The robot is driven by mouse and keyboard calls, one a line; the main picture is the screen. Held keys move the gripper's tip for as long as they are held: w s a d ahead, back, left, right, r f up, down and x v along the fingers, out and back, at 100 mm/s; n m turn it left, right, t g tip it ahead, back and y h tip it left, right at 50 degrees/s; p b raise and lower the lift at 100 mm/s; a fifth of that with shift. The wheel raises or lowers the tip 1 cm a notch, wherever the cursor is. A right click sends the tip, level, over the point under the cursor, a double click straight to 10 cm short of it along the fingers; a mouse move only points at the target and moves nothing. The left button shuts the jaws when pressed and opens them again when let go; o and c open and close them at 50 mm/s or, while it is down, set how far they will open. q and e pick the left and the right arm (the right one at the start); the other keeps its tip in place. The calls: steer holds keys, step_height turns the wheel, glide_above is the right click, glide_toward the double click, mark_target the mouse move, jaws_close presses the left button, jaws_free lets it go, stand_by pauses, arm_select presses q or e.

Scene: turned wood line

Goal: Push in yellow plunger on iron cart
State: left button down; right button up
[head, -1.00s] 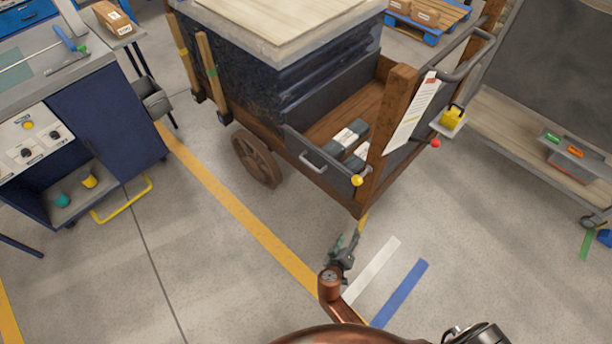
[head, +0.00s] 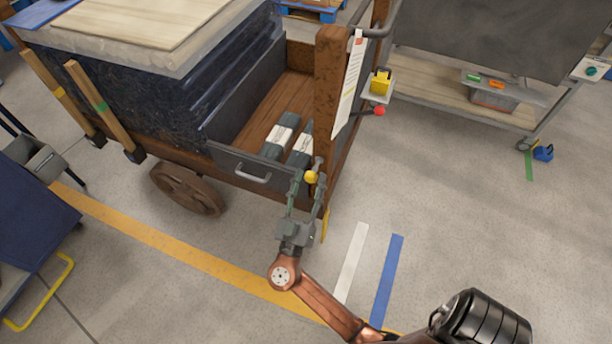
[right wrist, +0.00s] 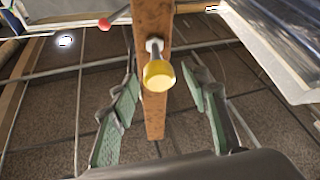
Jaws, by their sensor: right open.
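The iron cart (head: 262,185) stands with its brown corner post (head: 330,100) facing me. The yellow plunger (head: 311,177) sticks out of the cart's front near the foot of that post. In the right wrist view the plunger's yellow knob (right wrist: 159,74) is on a pale stem, in front of the rusty post. My right gripper (head: 307,182) is open, with its fingertips at the knob in the head view. In the right wrist view its green-padded fingers (right wrist: 160,105) are spread to either side, with the knob between and beyond them. I cannot tell contact. My left gripper is out of view.
A red knob (head: 379,111) and a yellow box on a small bracket (head: 380,84) are on the cart's right side. A drawer handle (head: 253,176) is left of the plunger. A grey shelf trolley (head: 475,103) stands at right.

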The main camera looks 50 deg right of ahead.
steer(key=shift+w+d+r, duration=0.25)
steer(key=shift+w+d, duration=0.1)
steer(key=shift+d, duration=0.2)
steer(key=shift+c, duration=0.7)
jaws_close()
steer(key=shift+d, duration=0.1)
